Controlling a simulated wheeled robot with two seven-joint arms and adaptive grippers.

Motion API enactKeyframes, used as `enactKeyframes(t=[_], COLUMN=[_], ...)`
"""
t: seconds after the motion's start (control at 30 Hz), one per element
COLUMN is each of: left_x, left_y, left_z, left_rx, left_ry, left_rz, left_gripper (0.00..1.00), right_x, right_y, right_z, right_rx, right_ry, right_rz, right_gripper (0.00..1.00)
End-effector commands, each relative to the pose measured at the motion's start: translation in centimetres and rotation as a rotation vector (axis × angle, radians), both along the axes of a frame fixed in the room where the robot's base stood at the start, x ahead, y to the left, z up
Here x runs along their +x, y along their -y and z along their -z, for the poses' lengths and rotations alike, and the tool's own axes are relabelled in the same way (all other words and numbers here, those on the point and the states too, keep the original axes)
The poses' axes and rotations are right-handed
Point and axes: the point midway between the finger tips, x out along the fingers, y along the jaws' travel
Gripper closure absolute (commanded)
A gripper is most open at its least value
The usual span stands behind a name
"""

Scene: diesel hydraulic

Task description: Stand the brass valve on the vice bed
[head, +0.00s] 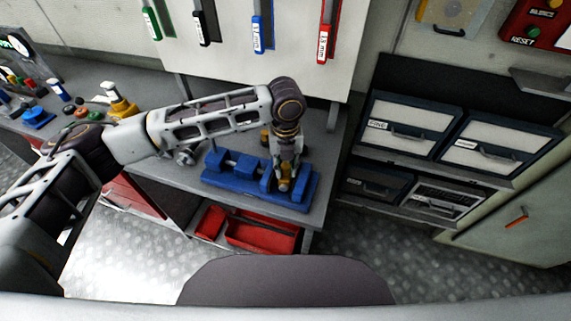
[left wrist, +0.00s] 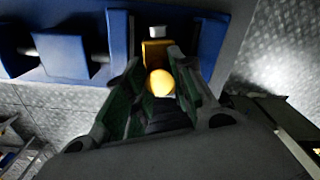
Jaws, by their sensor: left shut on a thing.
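The brass valve (left wrist: 161,82) shows between the fingers of my left gripper (left wrist: 150,95) in the left wrist view. In the head view my left gripper (head: 285,183) points down over the right part of the blue vice (head: 230,182), with a bit of the brass valve (head: 284,184) showing at the fingertips. The left gripper is shut on the valve. The blue vice also shows in the left wrist view (left wrist: 75,45). The valve is over the vice bed, but I cannot tell whether its base touches it. My right gripper is not in view.
The vice stands on a grey workbench (head: 185,177). A red tray (head: 262,233) is on the shelf below. A yellow and white object (head: 118,100) stands at the left of the bench. Tools hang on the panel behind, and drawer cases (head: 405,122) are at the right.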

Motion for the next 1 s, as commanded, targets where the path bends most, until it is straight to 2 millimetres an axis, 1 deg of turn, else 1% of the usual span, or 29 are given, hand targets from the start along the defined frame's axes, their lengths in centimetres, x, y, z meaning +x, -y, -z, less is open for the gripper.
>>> enactKeyframes(t=[0.77,0.8,0.83,1.0], left_x=[0.03,0.03,0.03,0.02], left_y=[0.04,0.04,0.04,0.02], left_z=[0.34,0.34,0.35,0.39], left_rx=[-0.001,-0.001,-0.001,-0.001], left_ry=[0.001,0.001,0.001,0.001], left_rz=[0.000,0.000,0.000,0.000], left_gripper=[1.00,0.70,0.67,0.66], right_x=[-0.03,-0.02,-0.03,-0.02], right_y=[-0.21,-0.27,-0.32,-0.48], right_z=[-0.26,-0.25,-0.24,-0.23], right_rx=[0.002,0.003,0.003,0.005], right_ry=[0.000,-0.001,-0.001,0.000], right_rz=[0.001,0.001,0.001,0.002], right_gripper=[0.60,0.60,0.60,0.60])
